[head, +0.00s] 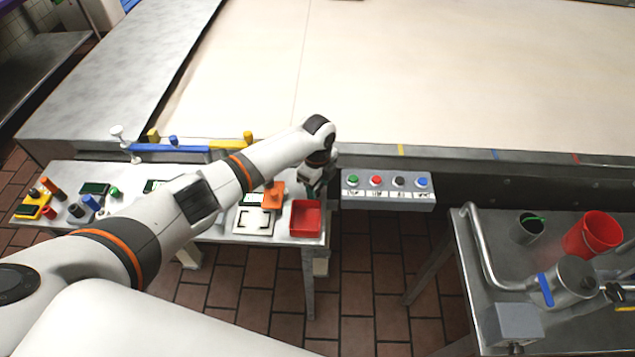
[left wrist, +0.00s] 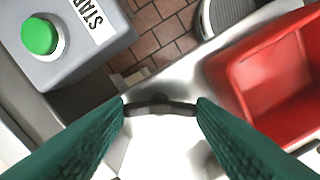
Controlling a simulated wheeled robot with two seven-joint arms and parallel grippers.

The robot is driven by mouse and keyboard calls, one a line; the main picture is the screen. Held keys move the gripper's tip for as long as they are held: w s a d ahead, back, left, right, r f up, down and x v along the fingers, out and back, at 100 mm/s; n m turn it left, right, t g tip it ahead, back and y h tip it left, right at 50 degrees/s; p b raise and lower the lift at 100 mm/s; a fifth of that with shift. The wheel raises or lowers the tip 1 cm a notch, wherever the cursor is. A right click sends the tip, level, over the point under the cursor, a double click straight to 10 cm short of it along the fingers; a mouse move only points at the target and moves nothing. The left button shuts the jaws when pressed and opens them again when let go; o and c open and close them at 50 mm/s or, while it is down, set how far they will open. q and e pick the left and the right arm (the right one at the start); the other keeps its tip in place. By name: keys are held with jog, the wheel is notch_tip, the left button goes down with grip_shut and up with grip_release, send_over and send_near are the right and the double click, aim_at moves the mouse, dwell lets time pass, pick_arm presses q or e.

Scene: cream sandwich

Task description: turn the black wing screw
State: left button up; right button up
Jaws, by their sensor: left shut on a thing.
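The black wing screw (left wrist: 160,104) shows in the left wrist view as a dark bar with a small round knob at its middle. It stands over a pale metal surface between the button box and the red tray. My left gripper (left wrist: 161,106) has its two green fingertips at the two ends of the bar and is shut on it. In the head view my left gripper (head: 316,188) is at the right end of the side table, and the wing screw is hidden there. My right gripper is not in view.
A grey button box (head: 388,199) with green, red, black and blue buttons is just right of the gripper. A red tray (head: 306,232) and an orange block (head: 274,195) are close by. A wide cream conveyor belt (head: 420,75) lies behind. A red bucket (head: 594,236) stands on the right table.

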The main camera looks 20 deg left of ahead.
aim_at(317, 189)
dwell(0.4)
pick_arm(q)
jog(key=o, duration=1)
jog(key=shift+r, duration=0.15)
notch_tip(317, 189, up, 12)
jog(key=b, duration=0.3)
